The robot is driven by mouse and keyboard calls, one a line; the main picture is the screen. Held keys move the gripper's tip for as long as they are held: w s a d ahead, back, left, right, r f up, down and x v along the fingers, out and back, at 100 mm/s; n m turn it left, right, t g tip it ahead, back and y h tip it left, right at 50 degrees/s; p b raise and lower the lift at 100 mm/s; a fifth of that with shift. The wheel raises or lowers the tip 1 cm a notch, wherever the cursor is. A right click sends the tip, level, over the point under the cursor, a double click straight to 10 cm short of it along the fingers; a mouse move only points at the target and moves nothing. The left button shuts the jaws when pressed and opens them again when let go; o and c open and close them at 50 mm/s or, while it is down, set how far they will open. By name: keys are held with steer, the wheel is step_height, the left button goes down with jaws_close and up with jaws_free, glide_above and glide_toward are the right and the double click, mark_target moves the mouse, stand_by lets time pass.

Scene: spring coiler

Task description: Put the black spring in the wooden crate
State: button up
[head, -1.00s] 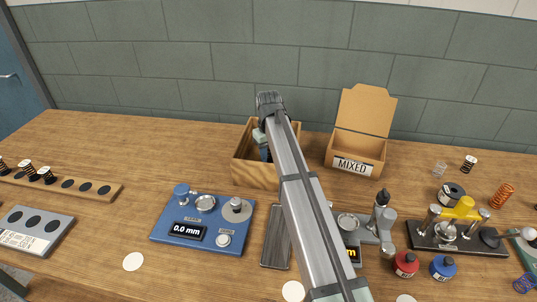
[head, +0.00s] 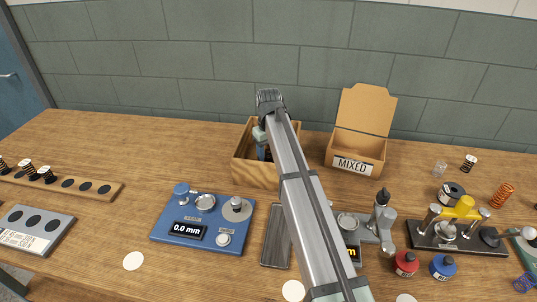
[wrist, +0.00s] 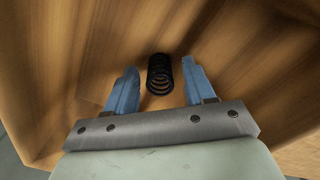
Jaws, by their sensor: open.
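The wooden crate (head: 254,175) stands at the back middle of the table in the head view. My gripper (head: 263,152) is inside its opening, partly hidden by my arm. In the wrist view, crate walls (wrist: 62,70) surround my gripper (wrist: 160,68), whose blue fingers are apart. The black spring (wrist: 160,75) shows between and just beyond the fingertips, inside the crate, with clear gaps to both fingers. I cannot tell whether it rests on the crate floor. The spring is hidden in the head view.
A cardboard box marked MIXED (head: 355,165) stands right of the crate. A blue gauge (head: 203,223) is in front. A rack with several dark springs (head: 60,183) is at left. A yellow-handled press (head: 460,225) and another dark spring (head: 469,163) are at right.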

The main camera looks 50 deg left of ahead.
mark_target(269, 151)
step_height(269, 151, up, 12)
steer(key=shift+f, duration=0.2)
